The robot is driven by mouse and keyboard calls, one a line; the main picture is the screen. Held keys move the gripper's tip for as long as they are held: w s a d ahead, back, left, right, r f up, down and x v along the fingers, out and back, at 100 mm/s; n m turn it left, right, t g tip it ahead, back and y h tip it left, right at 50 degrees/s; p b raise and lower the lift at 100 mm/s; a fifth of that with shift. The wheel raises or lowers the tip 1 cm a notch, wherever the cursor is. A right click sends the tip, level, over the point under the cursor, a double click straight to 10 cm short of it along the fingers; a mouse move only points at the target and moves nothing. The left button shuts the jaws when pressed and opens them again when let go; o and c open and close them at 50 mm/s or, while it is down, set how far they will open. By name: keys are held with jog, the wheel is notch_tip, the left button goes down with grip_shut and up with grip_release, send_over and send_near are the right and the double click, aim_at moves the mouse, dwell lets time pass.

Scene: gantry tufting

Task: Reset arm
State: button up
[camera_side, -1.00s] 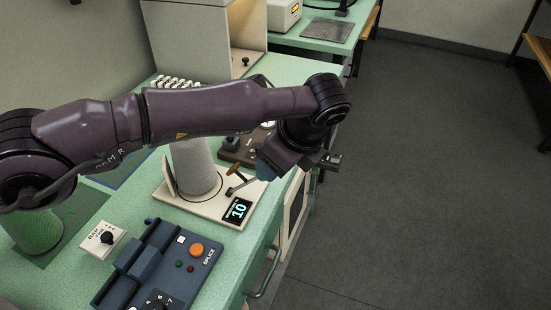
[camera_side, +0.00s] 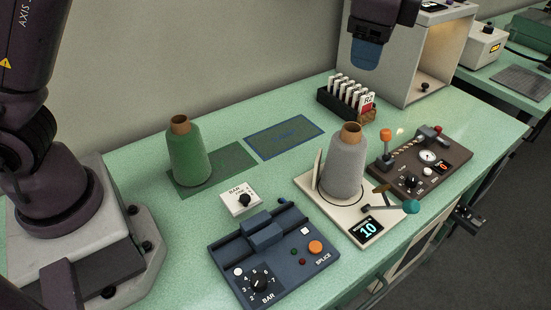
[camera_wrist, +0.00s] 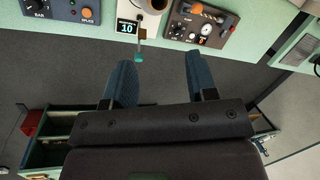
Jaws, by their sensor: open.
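My gripper (camera_side: 367,60) hangs at the top of the side view, in the air in front of the beige box, with nothing in its grip. In the wrist view its two blue fingers (camera_wrist: 161,68) stand apart with a clear gap. A grey cone of yarn (camera_side: 344,165) stands upright on a cream scale (camera_side: 313,188) reading 10. A green cone (camera_side: 187,155) stands upright on a dark green mat (camera_side: 233,157) at the left.
A blue splice unit (camera_side: 232,275), a small BAR dial box (camera_side: 238,202) and a brown control panel (camera_side: 445,165) sit on the bench. A card rack (camera_side: 328,102) and an open beige box (camera_side: 388,73) stand behind. A blue-outlined patch (camera_side: 283,137) is bare.

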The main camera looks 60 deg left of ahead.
jog(key=s+a+r+n+t+h, duration=0.1)
jog(key=s+a+r+n, duration=0.25)
jog(key=s+a, duration=0.45)
jog(key=s+a+r+n+t+h, duration=0.15)
jog(key=s+a+n, duration=0.35)
jog(key=s, duration=0.5)
jog(key=s+a+f+n, duration=0.2)
jog(key=s+f+n, duration=0.2)
jog(key=s, duration=0.4)
jog(key=shift+s+a+f+t, duration=0.2)
jog(key=shift+t, duration=0.25)
